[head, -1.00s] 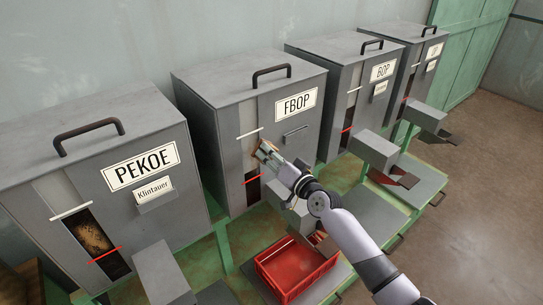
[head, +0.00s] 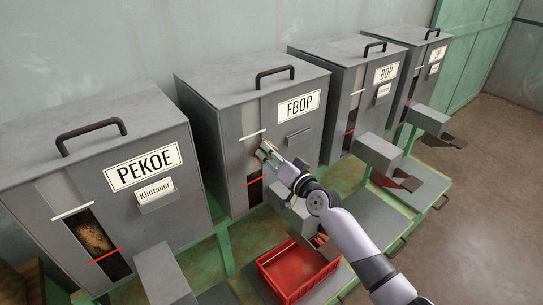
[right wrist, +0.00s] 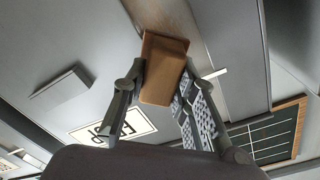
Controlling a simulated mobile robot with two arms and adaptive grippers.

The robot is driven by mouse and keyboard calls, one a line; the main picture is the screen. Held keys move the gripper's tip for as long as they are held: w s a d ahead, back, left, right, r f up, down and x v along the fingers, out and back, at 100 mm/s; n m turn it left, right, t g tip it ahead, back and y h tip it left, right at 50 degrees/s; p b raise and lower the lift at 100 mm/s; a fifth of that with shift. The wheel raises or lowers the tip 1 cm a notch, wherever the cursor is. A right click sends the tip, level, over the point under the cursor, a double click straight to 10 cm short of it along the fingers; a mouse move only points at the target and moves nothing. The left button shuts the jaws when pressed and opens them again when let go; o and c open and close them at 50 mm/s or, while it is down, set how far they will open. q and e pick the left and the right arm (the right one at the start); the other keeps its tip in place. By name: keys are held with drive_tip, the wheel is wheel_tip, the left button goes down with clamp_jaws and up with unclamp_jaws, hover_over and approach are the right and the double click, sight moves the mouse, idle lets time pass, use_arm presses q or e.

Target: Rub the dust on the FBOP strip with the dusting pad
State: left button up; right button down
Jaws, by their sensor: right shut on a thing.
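The FBOP sorter (head: 222,140) is a grey box with a white FBOP label (head: 299,107). Its upright strip (head: 249,160) runs down the front, with a white mark, a red mark and a dark window low down. In the right wrist view the strip (right wrist: 218,50) looks brownish beside the grey panel. My right gripper (head: 267,153) is at the strip, just below the white mark. It is shut on the dusting pad, a tan block (right wrist: 163,70), whose far end overlaps the strip; I cannot tell whether it touches. My left gripper is out of view.
The PEKOE sorter (head: 170,215) stands to the left, the BOP sorter (head: 337,105) and another (head: 432,80) to the right. A red crate (head: 270,278) sits below my right arm. Grey spouts (head: 378,152) jut from the fronts. Open floor lies at right.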

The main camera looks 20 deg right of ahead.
drive_tip(key=shift+w+a, duration=0.15)
drive_tip(key=shift+w, duration=0.25)
